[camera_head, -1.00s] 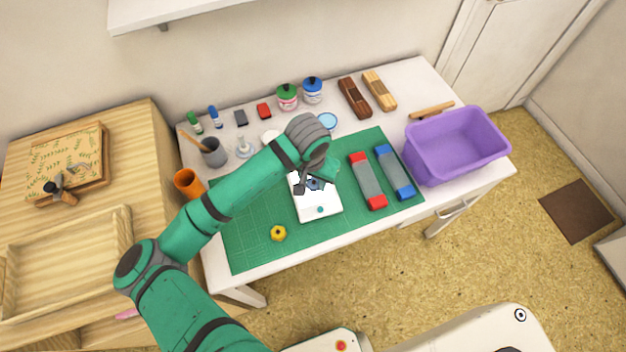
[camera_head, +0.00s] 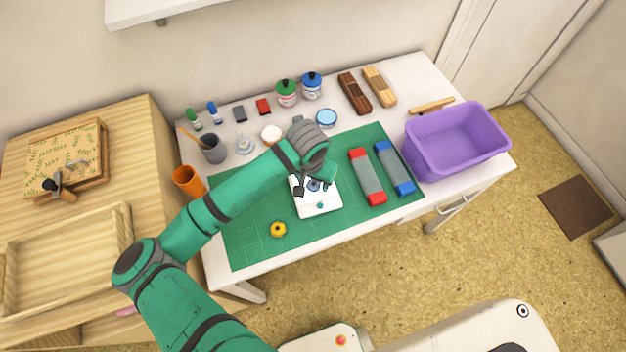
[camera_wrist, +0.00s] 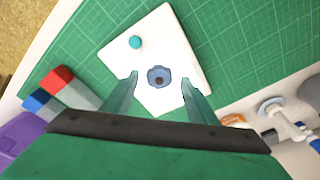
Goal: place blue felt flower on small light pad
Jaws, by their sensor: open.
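A blue felt flower (camera_wrist: 159,77) with a dark centre lies on a white square pad (camera_wrist: 178,41) in the wrist view. The pad also shows in the head view (camera_head: 318,207), lying on the green mat, and the flower (camera_head: 314,185) is partly covered there by my arm. A small teal round piece (camera_wrist: 136,42) sits near one corner of the pad. My gripper (camera_wrist: 160,82) is open, with one finger on each side of the flower and a gap to both. I cannot tell its exact height above the pad.
A yellow flower (camera_head: 278,229) lies on the green mat (camera_head: 245,245). Red-ended (camera_head: 368,178) and blue-ended (camera_head: 394,168) blocks lie right of the pad. A purple bin (camera_head: 430,165) stands at the table's right. Jars, cups and small items line the back and left.

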